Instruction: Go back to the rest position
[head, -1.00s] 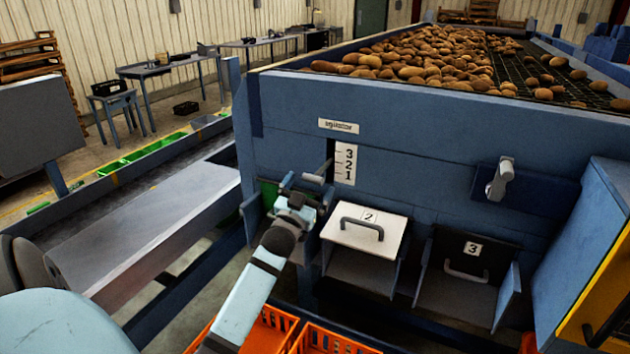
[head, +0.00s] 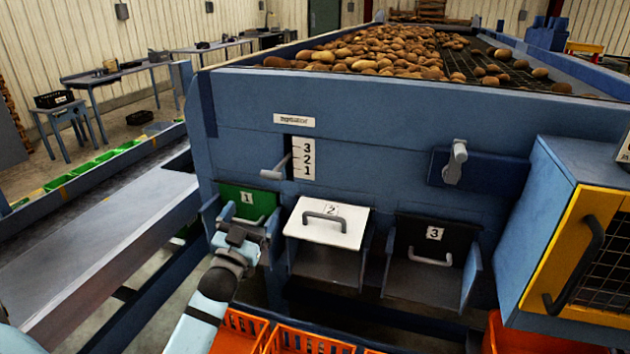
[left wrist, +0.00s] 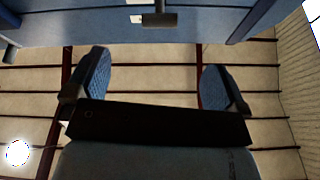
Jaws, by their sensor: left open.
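My left gripper (head: 242,236) is in front of the green flap marked 1 (head: 248,203), low on the blue grader's front (head: 400,120). It covers part of the chute under that flap. In the left wrist view its two fingers (left wrist: 158,85) stand wide apart with nothing between them. The grey lever (head: 275,172) beside the 3-2-1 scale (head: 303,158) is above and right of the gripper, apart from it. My right gripper is in neither view.
Right of the gripper are the white flap 2 (head: 327,223) and the black flap 3 (head: 431,237). Orange crates (head: 300,340) stand below. A blue-and-yellow cabinet (head: 570,240) juts out at right. A grey conveyor (head: 100,240) runs at left.

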